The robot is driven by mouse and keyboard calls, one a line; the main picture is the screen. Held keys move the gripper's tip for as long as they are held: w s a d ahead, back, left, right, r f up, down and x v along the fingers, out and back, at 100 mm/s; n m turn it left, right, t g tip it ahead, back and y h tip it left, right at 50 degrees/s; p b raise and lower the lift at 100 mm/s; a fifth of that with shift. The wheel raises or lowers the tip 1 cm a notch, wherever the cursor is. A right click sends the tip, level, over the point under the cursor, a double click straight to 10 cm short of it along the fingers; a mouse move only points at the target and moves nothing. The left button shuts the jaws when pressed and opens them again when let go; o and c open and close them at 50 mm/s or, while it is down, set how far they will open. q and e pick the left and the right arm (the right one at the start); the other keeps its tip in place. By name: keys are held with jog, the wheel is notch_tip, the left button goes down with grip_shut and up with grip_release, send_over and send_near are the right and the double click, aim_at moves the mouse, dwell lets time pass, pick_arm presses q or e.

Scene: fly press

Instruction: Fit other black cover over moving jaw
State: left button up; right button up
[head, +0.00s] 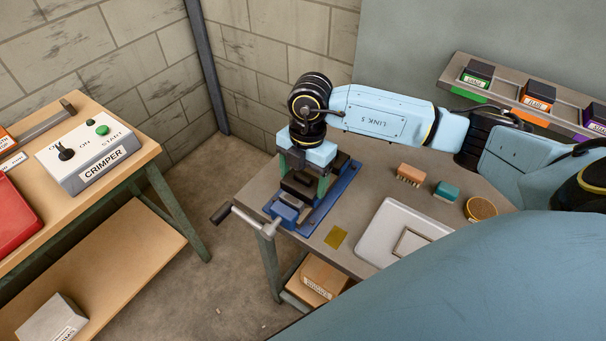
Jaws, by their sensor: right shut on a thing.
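My right gripper (303,176) points down over a blue vise (345,187) at the left end of the grey-brown bench. It is shut on a black cover (299,184), which sits between its fingers at the vise's moving jaw (285,211), on the side near the crank handle (222,213). I cannot tell whether the cover touches or is seated on that jaw. Another dark block (341,161) shows behind the gripper at the vise's far jaw, partly hidden by the gripper. My left gripper is not in view.
On the bench are a brass-coloured plate (336,237), a white tray (375,238), a tan brush (410,174), a teal block (446,191) and a round tin (481,208). A shelf of labelled bins (470,92) hangs behind. A crimper box (92,157) stands on the left table.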

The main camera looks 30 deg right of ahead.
jog(key=shift+f, duration=0.4)
dwell(0.5)
jog(key=shift+s+a+f+b, duration=0.1)
jog(key=shift+s+f+b, duration=0.1)
jog(key=shift+f+b, duration=0.2)
jog(key=shift+s+a+f+b, duration=0.1)
jog(key=shift+s+f+b, duration=0.15)
jog(key=shift+f, duration=0.2)
dwell(0.8)
jog(key=o, duration=0.8)
jog(key=shift+w, duration=0.1)
jog(key=shift+c, duration=0.2)
jog(key=shift+o, duration=1.3)
jog(key=shift+w+a, duration=0.1)
jog(key=shift+w, duration=0.1)
jog(key=shift+s, duration=0.1)
notch_tip(320, 180, up, 15)
jog(key=w+d, duration=0.1)
jog(key=shift+w+d+r+t, duration=0.2)
jog(key=shift+d+t, duration=0.1)
jog(key=shift+d, duration=0.1)
